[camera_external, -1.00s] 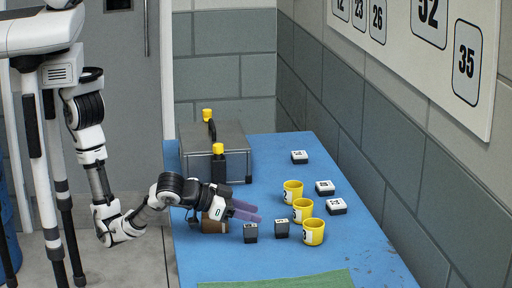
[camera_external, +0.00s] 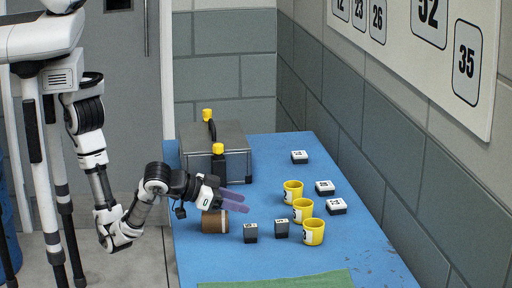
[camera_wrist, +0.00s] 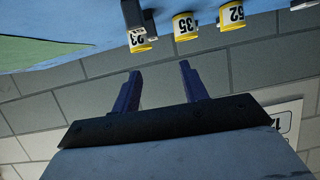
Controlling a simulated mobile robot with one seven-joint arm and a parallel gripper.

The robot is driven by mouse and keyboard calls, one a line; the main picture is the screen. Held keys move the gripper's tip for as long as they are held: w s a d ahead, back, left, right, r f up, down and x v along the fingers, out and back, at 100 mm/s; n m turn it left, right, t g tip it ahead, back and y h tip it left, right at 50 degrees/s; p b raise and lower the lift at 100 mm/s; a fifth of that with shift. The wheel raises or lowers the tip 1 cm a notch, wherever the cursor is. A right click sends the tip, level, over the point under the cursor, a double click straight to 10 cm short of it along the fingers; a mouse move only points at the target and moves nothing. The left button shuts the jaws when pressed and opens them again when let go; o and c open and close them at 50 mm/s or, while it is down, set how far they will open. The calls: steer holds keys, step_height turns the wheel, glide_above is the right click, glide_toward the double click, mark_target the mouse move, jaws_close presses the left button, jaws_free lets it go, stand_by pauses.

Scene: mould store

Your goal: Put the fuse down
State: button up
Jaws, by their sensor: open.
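My gripper (camera_external: 236,203) is open over the left part of the blue table, its purple fingers pointing right. In the wrist view nothing is between its fingers (camera_wrist: 160,80). I cannot tell for certain which thing is the fuse. Two small dark grey blocks with marked tops, a left one (camera_external: 250,233) and a right one (camera_external: 281,229), stand upright on the table, in front of and to the right of my gripper and apart from it.
Three yellow numbered cups (camera_external: 293,191) stand in a row right of the blocks. Several black boxes with white tops (camera_external: 299,157) lie along the wall side. A grey case (camera_external: 232,138) stands at the back left, and a green mat (camera_external: 285,281) lies at the front.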

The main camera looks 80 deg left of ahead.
mark_target(284, 221)
steer(key=w+a+r+n+g+y+b, duration=0.2)
steer(key=w+r+g, duration=0.25)
steer(key=w, duration=0.25)
steer(key=w+f+g+h, duration=0.1)
steer(key=f, duration=0.1)
steer(key=d+f+m+g+h+b, duration=0.1)
steer(key=f+g, duration=0.1)
steer(key=w+d+f+m+g+b, duration=0.1)
steer(key=f, duration=0.1)
steer(key=shift+w+f+g+h, duration=0.2)
steer(key=shift+w+g+h, duration=0.05)
steer(key=shift+w+h, duration=0.15)
steer(key=x, duration=0.2)
steer(key=p+x, duration=0.1)
steer(key=x, duration=0.2)
steer(key=shift+w+d+f, duration=0.2)
steer(key=shift+w+d, duration=0.05)
steer(key=shift+w, duration=0.05)
steer(key=shift+c, duration=0.2)
jaws_close()
